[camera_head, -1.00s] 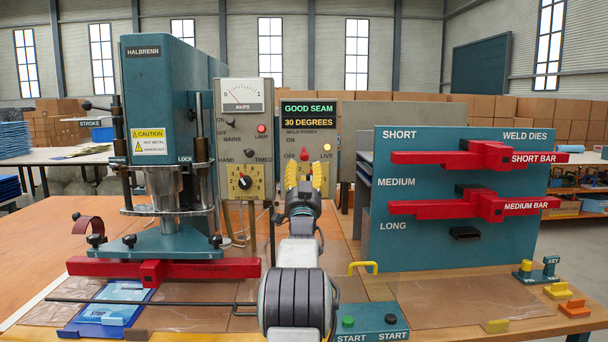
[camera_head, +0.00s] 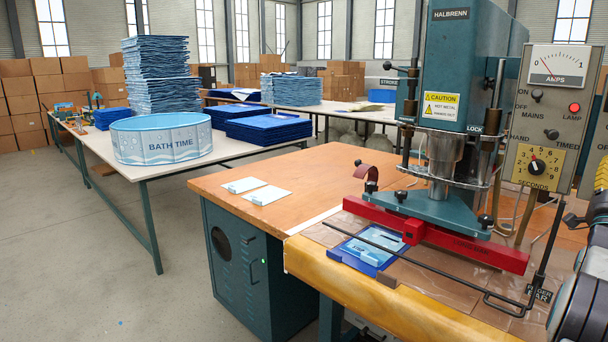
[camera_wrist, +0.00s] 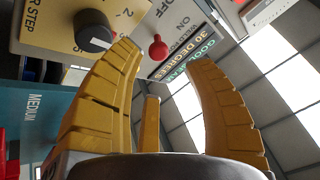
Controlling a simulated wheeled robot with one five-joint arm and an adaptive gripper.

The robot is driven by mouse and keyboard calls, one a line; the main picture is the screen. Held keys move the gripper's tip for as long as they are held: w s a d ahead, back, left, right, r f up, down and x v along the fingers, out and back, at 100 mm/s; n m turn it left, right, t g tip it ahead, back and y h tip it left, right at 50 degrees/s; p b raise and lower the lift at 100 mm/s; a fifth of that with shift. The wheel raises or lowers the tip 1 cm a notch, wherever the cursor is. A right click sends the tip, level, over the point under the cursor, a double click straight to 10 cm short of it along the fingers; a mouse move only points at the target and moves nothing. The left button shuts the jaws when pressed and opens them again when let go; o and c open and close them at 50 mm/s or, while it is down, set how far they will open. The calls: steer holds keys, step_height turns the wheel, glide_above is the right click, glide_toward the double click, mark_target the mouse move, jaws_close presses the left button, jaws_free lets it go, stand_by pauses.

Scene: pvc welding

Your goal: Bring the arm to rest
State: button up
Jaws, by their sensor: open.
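My gripper (camera_wrist: 162,58) is open and empty, its two yellow ribbed fingers spread apart in the wrist view. Behind the fingers are the control panel's black knob (camera_wrist: 93,30), red switch (camera_wrist: 157,48) and "GOOD SEAM 30 DEGREES" sign (camera_wrist: 183,50). No finger visibly touches them, though the gap is hard to judge. In the head view my arm shows only as a cut-off part at the right edge. The teal welding press (camera_head: 459,70) stands to its left, with a red bar (camera_head: 450,240) under its head.
A blue tray (camera_head: 352,252) with light blue pieces lies under the press's front, with a black rod frame (camera_head: 420,266) across it. White cards (camera_head: 265,195) lie on the orange bench. A "BATH TIME" pool (camera_head: 160,138) and blue stacks stand on the far table. Open floor lies left.

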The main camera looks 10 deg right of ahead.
steer(key=w+a+r+n+t+y+p, duration=0.15)
steer(key=w+a+n+y+p, duration=0.45)
steer(key=w+a, duration=0.6)
steer(key=a+f+n+g+y+p, duration=0.3)
steer(key=a+y, duration=0.6)
steer(key=a, duration=1.4)
steer(key=s+a+f+n+g+y+p, duration=0.1)
steer(key=s+a+f+n+y+p, duration=0.2)
steer(key=a, duration=0.4)
steer(key=s+a+f+n+g+y+p, duration=0.1)
steer(key=s+a+f+n+p, duration=0.1)
steer(key=s+a, duration=0.45)
steer(key=s+a+f+n+g+y+p, duration=0.1)
steer(key=s+a+f+n+g+p, duration=0.1)
steer(key=s+a, duration=0.3)
steer(key=s+a+f+n+g+y+p, duration=0.1)
steer(key=s+a, duration=0.4)
steer(key=s, duration=0.7)
step_height(320, 180, down, 2)
steer(key=shift+a+f+n+g+p, duration=0.2)
steer(key=shift+a+n+g+p, duration=0.25)
steer(key=shift+n+g, duration=0.6)
steer(key=shift+d, duration=0.1)
